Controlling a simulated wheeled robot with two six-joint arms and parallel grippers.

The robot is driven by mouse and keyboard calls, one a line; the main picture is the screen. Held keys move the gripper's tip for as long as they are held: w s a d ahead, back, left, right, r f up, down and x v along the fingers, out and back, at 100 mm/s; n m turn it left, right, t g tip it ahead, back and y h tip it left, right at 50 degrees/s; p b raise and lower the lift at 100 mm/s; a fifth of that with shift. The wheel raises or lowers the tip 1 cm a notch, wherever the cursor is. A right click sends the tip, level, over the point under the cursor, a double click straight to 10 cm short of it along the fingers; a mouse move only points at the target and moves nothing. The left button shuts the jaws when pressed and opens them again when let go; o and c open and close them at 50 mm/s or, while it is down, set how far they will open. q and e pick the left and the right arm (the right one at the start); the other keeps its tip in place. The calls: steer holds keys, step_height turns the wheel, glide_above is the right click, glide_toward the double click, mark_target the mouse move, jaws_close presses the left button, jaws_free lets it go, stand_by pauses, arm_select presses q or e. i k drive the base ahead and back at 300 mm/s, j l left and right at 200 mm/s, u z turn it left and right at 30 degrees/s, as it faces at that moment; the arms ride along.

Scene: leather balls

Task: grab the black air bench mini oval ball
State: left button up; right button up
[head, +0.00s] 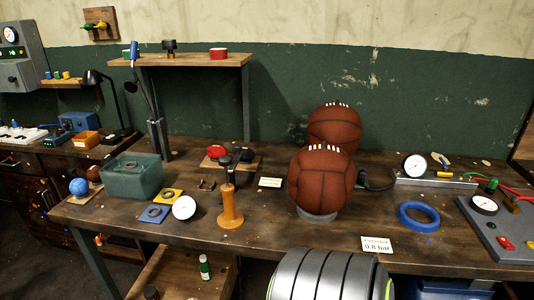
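A small black oval ball (246,154) sits on a small wooden board (238,166) towards the back middle of the workbench. A red oval ball (216,152) is on the same board, to its left. The black handle of an orange hand pump (231,208) stands in front of the board and partly covers the space between the two balls. Neither of my grippers shows in the head view.
Two large brown laced balls (321,180) stand right of the board.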

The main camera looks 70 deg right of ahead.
mark_target(248, 155)
steer(key=z, duration=1.95)
